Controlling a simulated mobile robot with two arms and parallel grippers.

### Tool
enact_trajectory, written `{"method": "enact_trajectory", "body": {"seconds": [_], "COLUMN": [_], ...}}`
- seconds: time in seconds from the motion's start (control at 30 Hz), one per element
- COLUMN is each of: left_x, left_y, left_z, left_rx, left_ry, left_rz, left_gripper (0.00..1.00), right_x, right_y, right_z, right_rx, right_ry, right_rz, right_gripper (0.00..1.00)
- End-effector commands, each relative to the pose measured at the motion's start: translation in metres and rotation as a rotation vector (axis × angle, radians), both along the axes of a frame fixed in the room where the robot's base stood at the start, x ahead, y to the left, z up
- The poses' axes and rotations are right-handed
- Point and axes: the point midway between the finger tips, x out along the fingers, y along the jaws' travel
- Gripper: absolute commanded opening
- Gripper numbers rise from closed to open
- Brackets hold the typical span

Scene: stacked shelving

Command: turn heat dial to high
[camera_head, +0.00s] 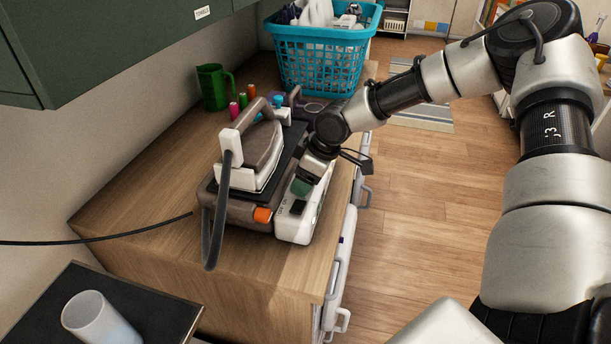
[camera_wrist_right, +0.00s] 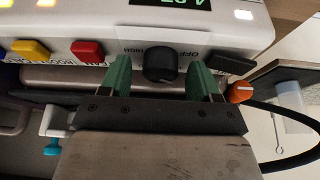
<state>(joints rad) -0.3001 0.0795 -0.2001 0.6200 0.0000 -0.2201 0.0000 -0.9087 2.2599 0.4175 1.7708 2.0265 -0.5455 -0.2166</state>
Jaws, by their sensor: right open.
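The iron station (camera_head: 235,205) stands on the wooden counter with a white iron (camera_head: 255,160) resting on top. Its white control panel (camera_head: 292,226) faces the counter's front edge. In the right wrist view the black heat dial (camera_wrist_right: 161,64) sits on the panel (camera_wrist_right: 225,30), below a label reading OFF and HIGH. My right gripper (camera_wrist_right: 164,78) is open, with its green fingers on either side of the dial; I cannot tell whether they touch it. In the head view the right gripper (camera_head: 302,186) is at the panel and hides the dial. My left gripper is not in view.
Yellow (camera_wrist_right: 30,50) and red (camera_wrist_right: 88,50) buttons and a black switch (camera_wrist_right: 231,63) flank the dial. An orange knob (camera_head: 262,215) is close by. A teal basket (camera_head: 320,65), a green mug (camera_head: 213,86) and thread spools stand behind. A black cord crosses the counter's left.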

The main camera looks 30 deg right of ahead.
Motion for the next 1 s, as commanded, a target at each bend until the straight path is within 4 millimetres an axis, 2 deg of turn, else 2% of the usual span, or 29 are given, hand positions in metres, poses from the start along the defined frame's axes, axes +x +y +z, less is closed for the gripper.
{"method": "enact_trajectory", "body": {"seconds": [0.03, 0.3, 0.37, 0.57, 1.0], "left_x": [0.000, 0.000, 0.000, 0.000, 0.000], "left_y": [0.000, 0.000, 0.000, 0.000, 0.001], "left_z": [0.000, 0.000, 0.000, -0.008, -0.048], "left_rx": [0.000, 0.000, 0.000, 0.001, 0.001], "left_ry": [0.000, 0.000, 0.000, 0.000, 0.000], "left_rz": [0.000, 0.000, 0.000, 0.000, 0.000], "left_gripper": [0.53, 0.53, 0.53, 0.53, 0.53], "right_x": [0.000, 0.000, 0.000, 0.000, 0.000], "right_y": [0.000, 0.000, 0.000, 0.000, 0.001], "right_z": [0.000, 0.000, 0.000, -0.002, -0.003], "right_rx": [0.000, 0.000, 0.000, -0.002, -0.002], "right_ry": [0.000, 0.000, 0.000, 0.000, -0.003], "right_rz": [0.000, 0.000, 0.000, -0.043, -0.362], "right_gripper": [0.62, 0.21, 0.14, 0.14, 0.14]}}
